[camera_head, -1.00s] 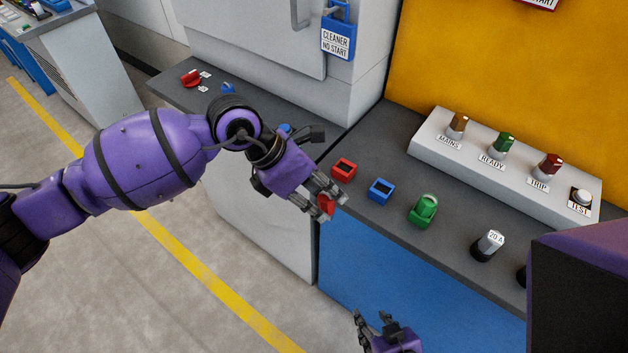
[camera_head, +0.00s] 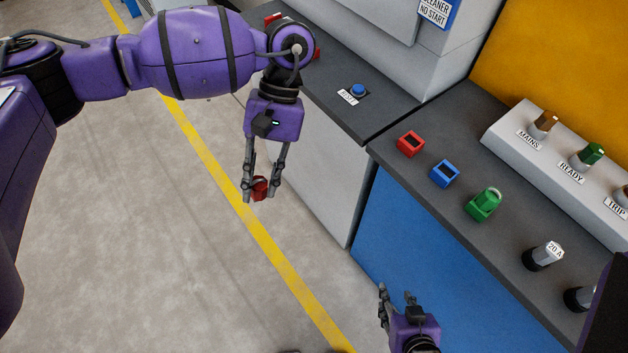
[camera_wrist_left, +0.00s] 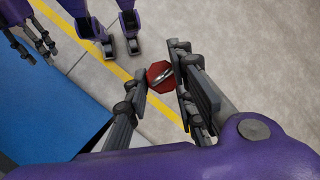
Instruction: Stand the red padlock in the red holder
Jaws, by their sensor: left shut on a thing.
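The red padlock (camera_head: 260,188) is between the fingers of my left gripper (camera_head: 259,192), which is shut on it. They hang over the bare floor, left of the counter and apart from it. The padlock also shows in the left wrist view (camera_wrist_left: 163,78), with its grey shackle between the fingers. The red holder (camera_head: 410,144) stands at the left end of the dark counter and looks empty. My right gripper (camera_head: 397,299) is low in front of the blue cabinet, with its fingers apart and nothing between them.
A blue holder (camera_head: 445,174) with an empty opening stands beside the red one. A green padlock stands in a green holder (camera_head: 481,209). Further right are the 20 A fuse (camera_head: 545,255) and the sloped switch panel (camera_head: 515,140). A blue button (camera_head: 358,90) is on the other counter.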

